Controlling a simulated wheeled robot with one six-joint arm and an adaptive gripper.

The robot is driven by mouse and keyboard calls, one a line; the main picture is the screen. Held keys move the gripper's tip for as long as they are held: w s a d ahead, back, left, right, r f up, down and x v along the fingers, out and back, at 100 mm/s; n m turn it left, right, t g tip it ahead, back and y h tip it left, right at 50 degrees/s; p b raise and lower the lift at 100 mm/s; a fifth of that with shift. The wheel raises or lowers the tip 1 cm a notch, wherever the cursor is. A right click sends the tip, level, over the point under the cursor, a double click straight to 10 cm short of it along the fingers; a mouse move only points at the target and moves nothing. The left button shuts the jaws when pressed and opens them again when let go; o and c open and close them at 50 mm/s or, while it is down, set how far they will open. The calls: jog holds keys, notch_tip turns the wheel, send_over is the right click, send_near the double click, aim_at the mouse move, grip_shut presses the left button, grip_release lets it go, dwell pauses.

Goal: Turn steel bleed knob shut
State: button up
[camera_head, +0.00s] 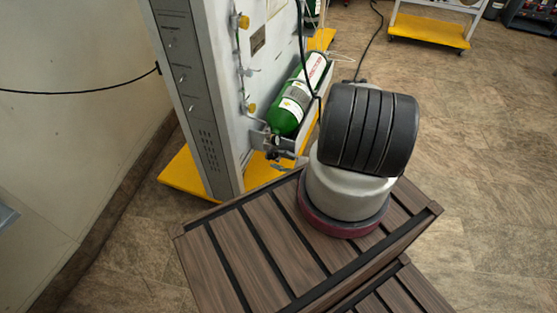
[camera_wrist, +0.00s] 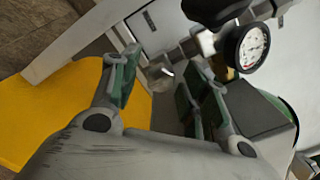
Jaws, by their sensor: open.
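A small round steel knob (camera_wrist: 161,76), which looks like the bleed knob, shows in the wrist view at the end of a metal fitting. My gripper (camera_wrist: 153,88) is open, with one green-padded finger to the left of the knob and the other to its right. The knob appears in the gap near the fingertips, with no clear contact on either side. I cannot tell its depth between the pads or how far it is turned. In the head view, the knob is too small to make out near the green cylinder's (camera_head: 290,106) lower end.
A round pressure gauge (camera_wrist: 252,48) and a black knob (camera_wrist: 214,9) sit close to the right finger. The grey trainer panel (camera_head: 258,75) stands on a yellow base (camera_head: 184,182). Thin tubing and yellow knobs (camera_head: 243,21) run up the panel.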

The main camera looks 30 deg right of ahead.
jog(key=shift+w+a, duration=0.15)
jog(key=shift+c, duration=0.3)
grip_shut()
